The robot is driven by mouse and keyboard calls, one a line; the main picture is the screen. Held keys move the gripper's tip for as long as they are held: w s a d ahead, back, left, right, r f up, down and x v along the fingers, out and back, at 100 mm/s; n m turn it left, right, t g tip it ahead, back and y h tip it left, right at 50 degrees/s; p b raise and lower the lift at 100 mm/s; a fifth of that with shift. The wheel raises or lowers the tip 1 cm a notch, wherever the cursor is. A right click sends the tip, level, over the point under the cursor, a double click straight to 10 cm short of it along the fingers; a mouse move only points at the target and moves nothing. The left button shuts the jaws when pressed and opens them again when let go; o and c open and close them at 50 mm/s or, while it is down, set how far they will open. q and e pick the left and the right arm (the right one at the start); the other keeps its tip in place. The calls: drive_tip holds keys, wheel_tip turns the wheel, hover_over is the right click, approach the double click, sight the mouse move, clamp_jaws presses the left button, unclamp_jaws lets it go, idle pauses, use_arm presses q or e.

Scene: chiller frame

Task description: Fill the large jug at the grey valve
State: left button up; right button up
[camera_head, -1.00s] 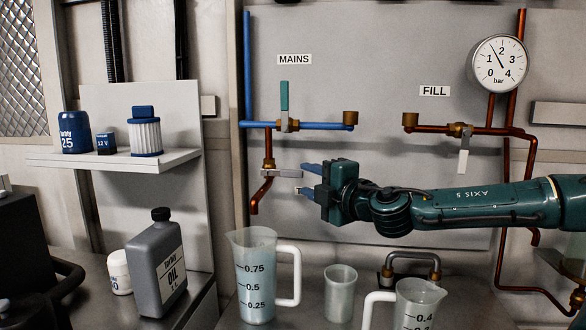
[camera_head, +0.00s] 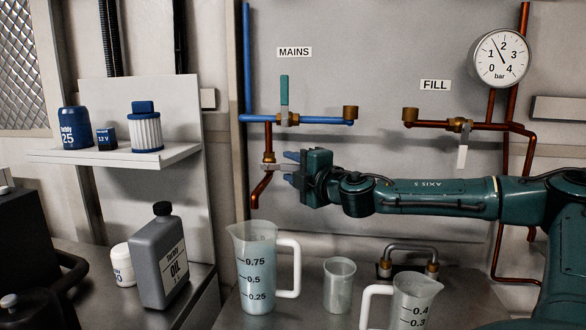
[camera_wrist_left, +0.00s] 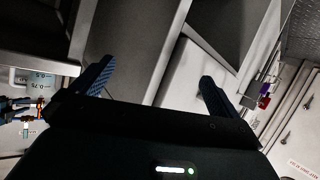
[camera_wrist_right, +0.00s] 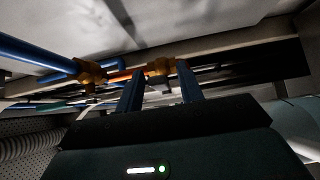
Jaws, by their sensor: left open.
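My right gripper (camera_head: 289,167) is open, fingers apart above and below the lever's height; contact cannot be told. Its fingers also show in the right wrist view (camera_wrist_right: 160,88). My left gripper (camera_wrist_left: 153,85) is open and empty, seen only in its wrist view.
A small beaker (camera_head: 339,285) and a smaller jug (camera_head: 410,302) stand right of the large jug. The MAINS valve's green lever (camera_head: 284,90) points up; the FILL valve's lever (camera_head: 462,156) hangs down. A grey oil bottle (camera_head: 160,258) stands at left below a shelf (camera_head: 120,156).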

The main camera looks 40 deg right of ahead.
drive_tip(key=shift+c, duration=0.3)
clamp_jaws()
idle(0.4)
